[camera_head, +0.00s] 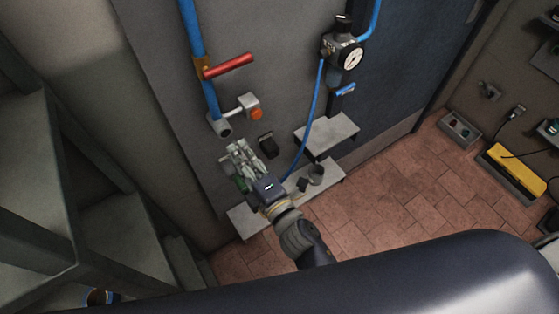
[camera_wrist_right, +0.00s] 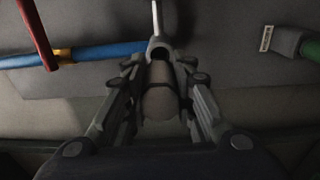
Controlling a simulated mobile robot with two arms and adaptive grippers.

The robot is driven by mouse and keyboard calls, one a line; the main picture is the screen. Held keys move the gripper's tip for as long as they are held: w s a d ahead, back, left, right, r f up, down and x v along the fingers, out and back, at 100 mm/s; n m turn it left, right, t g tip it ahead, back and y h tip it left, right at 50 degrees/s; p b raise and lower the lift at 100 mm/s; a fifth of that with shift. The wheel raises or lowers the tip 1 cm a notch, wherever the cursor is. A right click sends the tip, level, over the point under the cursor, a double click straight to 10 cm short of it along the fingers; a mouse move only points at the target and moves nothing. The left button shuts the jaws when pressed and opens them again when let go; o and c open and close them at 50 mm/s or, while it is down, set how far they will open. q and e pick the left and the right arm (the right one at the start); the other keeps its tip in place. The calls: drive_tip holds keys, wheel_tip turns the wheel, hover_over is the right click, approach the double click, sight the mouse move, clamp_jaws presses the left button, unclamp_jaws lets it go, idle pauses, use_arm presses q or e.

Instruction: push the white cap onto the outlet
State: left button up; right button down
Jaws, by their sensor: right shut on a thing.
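The outlet (camera_head: 222,127) is the grey end of the blue pipe on the wall panel, below the red lever (camera_head: 229,66). In the wrist view the outlet (camera_wrist_right: 158,46) shows a dark round opening. My right gripper (camera_head: 235,147) is just below the outlet in the head view. It is shut on the cap (camera_wrist_right: 160,102), a pale, shaded cylinder between the fingers, in line with the outlet opening. The cap's far end is close to the outlet; I cannot tell whether they touch. In the head view the fingers mostly hide the cap. My left gripper is not in view.
A grey box with an orange front (camera_head: 252,106) sits on a rod beside the outlet. A black holder (camera_head: 268,145) is right of the gripper. A blue hose (camera_head: 309,125) hangs from the gauge unit (camera_head: 343,52). Shelves (camera_head: 329,135) stick out below.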

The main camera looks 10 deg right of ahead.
drive_tip(key=shift+x, duration=1.05)
drive_tip(key=shift+x, duration=1.45)
idle(0.8)
drive_tip(key=c, duration=1.4)
unclamp_jaws()
drive_tip(key=shift+r, duration=0.1)
drive_tip(key=shift+c, duration=0.2)
drive_tip(key=shift+o, duration=0.8)
drive_tip(key=shift+w, duration=0.1)
drive_tip(key=v, duration=1.2)
